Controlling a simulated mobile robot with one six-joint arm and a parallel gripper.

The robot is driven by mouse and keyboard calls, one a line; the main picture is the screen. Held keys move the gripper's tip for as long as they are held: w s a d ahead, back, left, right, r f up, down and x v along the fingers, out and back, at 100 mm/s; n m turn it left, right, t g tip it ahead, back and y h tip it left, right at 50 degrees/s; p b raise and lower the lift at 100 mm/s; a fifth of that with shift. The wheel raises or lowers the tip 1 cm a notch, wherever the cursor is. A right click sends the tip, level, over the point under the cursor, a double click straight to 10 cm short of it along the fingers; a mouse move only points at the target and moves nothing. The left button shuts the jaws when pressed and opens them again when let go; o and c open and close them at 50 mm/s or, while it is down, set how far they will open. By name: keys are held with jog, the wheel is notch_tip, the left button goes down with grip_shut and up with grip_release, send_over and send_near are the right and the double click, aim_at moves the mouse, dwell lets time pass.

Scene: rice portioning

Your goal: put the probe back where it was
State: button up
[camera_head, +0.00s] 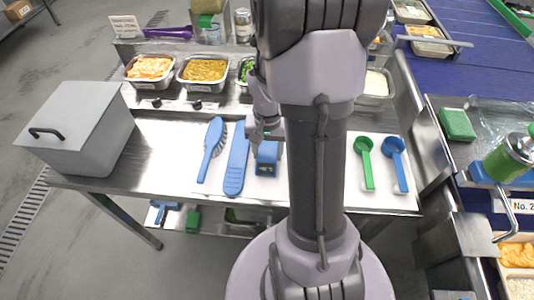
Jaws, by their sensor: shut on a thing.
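The probe (267,158), a blue device with a small greenish display, is at the middle of the steel table, just left of my arm. My gripper (264,138) is shut on the upper end of the probe. The jaws and the probe's far end are partly hidden by the gripper itself. I cannot tell whether the probe touches the table or is slightly above it.
A green scoop (366,160) and a blue scoop (398,165) lie at the right. A grey lidded box (85,125) stands at the left. Food pans (203,86) line the back.

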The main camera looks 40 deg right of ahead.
jog(key=shift+r, duration=0.15)
jog(key=shift+f, duration=0.2)
jog(key=o, duration=1.4)
jog(key=shift+c, duration=0.2)
